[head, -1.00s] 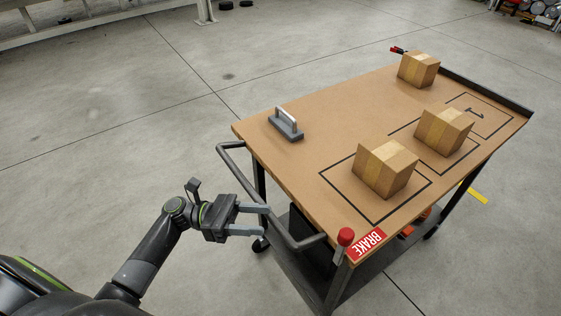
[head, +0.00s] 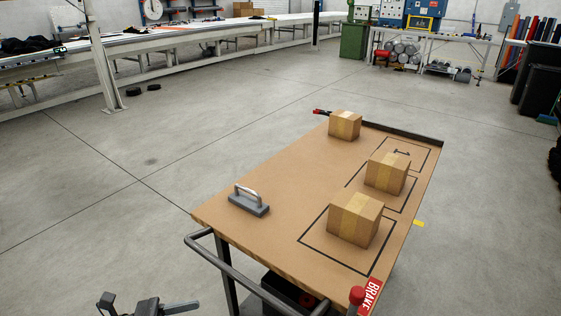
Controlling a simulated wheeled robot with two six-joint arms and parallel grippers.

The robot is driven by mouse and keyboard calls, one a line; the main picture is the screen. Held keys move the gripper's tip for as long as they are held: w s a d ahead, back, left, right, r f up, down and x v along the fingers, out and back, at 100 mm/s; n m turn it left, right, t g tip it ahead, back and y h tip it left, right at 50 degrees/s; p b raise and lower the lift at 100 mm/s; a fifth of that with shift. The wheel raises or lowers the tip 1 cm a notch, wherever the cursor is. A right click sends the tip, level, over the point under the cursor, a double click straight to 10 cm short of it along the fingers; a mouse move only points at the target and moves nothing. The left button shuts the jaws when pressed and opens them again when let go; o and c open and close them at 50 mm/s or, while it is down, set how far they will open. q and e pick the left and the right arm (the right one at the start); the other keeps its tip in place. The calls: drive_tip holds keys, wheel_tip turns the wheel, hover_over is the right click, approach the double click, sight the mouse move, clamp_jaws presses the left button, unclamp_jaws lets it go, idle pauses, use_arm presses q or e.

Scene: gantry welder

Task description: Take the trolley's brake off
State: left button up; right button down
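The trolley (head: 270,170) has a wooden top and a grey push handle (head: 240,278) along its near left side. A red knob (head: 357,294) stands at its near corner, beside a red BRAKE label (head: 371,293). My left gripper (head: 180,307) is at the bottom edge, left of the handle and well apart from the knob. One finger shows and the rest is cut off; a second ago both fingers were apart and empty. My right gripper is not in view.
Three cardboard boxes (head: 355,219) and a grey block with a handle (head: 249,200) stand on the trolley. A red-tipped item (head: 321,112) juts out at its far edge. Open concrete floor (head: 120,170) surrounds it. Benches (head: 200,28) line the back.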

use_arm(q)
drive_tip(key=s+a+f+m+y, duration=0.15)
drive_tip(key=f+y, duration=0.25)
drive_tip(key=f, duration=0.7)
drive_tip(key=s+a+f+m+t+y, duration=0.1)
drive_tip(key=s+a+f+y, duration=0.25)
drive_tip(key=f, duration=0.75)
drive_tip(key=s+a+f+m+y, duration=0.1)
drive_tip(key=f+y, duration=0.4)
drive_tip(key=f, duration=0.6)
drive_tip(key=s+a+f+m+g+y, duration=0.1)
drive_tip(key=s+f+m+y, duration=0.1)
drive_tip(key=s+f+m, duration=0.3)
drive_tip(key=s+a+f+m+g+y, duration=0.1)
drive_tip(key=s+f+m, duration=0.5)
drive_tip(key=s, duration=0.7)
drive_tip(key=s+a+f+m+g+y, duration=0.1)
drive_tip(key=s+a+f+m+y, duration=0.1)
drive_tip(key=s+f+m+y, duration=0.2)
drive_tip(key=s+f+m, duration=0.1)
drive_tip(key=s+m, duration=0.2)
drive_tip(key=s, duration=0.2)
drive_tip(key=shift+s+a+f+g+y, duration=0.15)
drive_tip(key=shift+s+g+y, duration=0.2)
drive_tip(key=shift+s+g, duration=0.05)
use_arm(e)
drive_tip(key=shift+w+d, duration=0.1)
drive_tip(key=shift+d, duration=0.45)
